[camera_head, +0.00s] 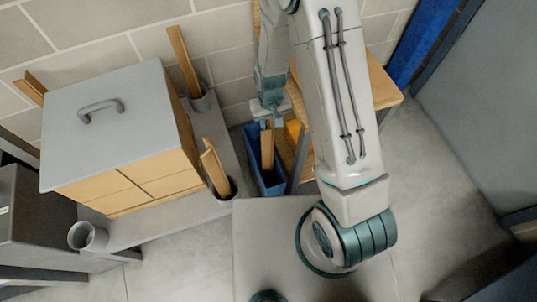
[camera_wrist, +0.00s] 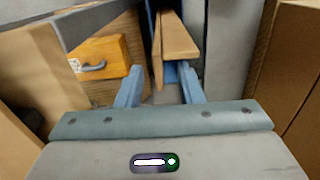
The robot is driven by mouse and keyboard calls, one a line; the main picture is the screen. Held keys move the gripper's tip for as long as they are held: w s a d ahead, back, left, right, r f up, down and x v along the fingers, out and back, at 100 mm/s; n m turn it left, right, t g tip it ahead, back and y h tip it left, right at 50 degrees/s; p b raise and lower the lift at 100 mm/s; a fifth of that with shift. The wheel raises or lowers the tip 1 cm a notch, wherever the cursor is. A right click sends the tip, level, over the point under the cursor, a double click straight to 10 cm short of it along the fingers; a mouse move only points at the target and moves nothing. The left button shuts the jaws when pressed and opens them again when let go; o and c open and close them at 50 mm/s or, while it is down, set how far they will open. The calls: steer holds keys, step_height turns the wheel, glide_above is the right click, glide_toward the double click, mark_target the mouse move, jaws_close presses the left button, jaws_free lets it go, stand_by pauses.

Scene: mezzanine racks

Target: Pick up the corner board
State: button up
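A brown, L-shaped corner board (camera_head: 267,150) stands upright in a narrow blue bin (camera_head: 273,187) on the floor by the wall. In the wrist view the corner board (camera_wrist: 181,37) shows its folded edge ahead of my gripper, with the blue bin behind it. My gripper (camera_head: 267,118) is above the bin, close to the board's top. In the wrist view my gripper (camera_wrist: 160,80) has its two blue fingers spread, with a gap between them. The board lines up with that gap; I cannot tell whether either finger touches it.
Similar boards stand in grey cups, one in front (camera_head: 215,168) and one behind (camera_head: 183,58), beside a wooden drawer box (camera_head: 140,180) with a grey lid. A wooden unit (camera_head: 382,88) stands right of the bin. Floor at right (camera_head: 420,190) is clear.

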steer(key=shift+s+d+f, duration=0.1)
steer(key=shift+s+f, duration=0.1)
steer(key=shift+f, duration=1.7)
jaws_close()
steer(key=shift+r, duration=0.2)
step_height(320, 180, up, 18)
steer(key=p, duration=0.1)
steer(key=shift+r, duration=0.15)
steer(key=shift+s, duration=0.1)
